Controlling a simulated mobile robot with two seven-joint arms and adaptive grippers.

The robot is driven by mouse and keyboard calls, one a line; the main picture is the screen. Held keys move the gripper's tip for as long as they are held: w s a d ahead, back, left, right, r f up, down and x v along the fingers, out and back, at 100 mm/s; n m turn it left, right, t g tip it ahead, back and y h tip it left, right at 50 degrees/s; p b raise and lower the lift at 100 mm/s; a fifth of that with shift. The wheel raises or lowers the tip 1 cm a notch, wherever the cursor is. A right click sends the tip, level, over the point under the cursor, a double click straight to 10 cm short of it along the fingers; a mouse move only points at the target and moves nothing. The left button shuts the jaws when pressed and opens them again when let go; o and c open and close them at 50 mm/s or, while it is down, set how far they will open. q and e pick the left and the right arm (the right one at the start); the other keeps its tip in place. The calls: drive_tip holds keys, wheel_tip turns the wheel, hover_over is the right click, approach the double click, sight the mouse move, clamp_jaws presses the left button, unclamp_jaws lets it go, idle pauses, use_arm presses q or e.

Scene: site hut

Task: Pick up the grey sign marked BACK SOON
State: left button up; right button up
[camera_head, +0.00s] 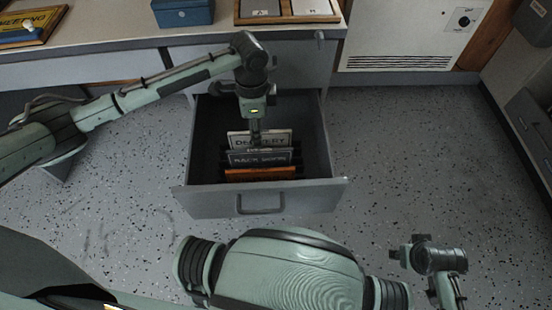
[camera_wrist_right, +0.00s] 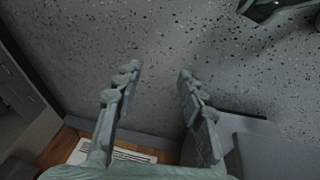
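The grey sign marked BACK SOON (camera_head: 240,159) stands upright in the open drawer (camera_head: 310,193) in the head view. A pale sign marked DELIVERY (camera_head: 278,138) stands behind it, and an orange sign (camera_head: 260,174) stands in front. My left gripper (camera_head: 255,143) points down into the drawer, with its fingertips at the top edge of the grey sign. The fingers overlap in this view, so I cannot tell whether they grip it. My right gripper (camera_wrist_right: 158,77) is open and empty in the right wrist view, away from the signs.
A counter (camera_head: 120,33) runs above the drawer, with a blue box (camera_head: 183,12) and a framed tray (camera_head: 287,19) on it. A vented white panel (camera_head: 400,62) stands right of the drawer. Speckled floor (camera_head: 400,150) lies clear to the right.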

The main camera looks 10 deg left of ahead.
sight(259, 150)
use_arm(q)
drive_tip(key=shift+d+f, duration=0.15)
drive_tip(key=shift+f, duration=0.25)
drive_tip(key=f, duration=0.6)
drive_tip(key=shift+s+f+b, duration=0.2)
drive_tip(key=shift+s+b, duration=0.1)
drive_tip(key=shift+b, duration=0.05)
drive_tip(key=shift+f, duration=0.3)
clamp_jaws()
use_arm(e)
drive_tip(key=shift+s+r, duration=0.2)
drive_tip(key=shift+r, duration=0.5)
drive_tip(key=shift+w+a+r, duration=0.1)
drive_tip(key=shift+w+a, duration=0.05)
drive_tip(key=shift+w, duration=0.05)
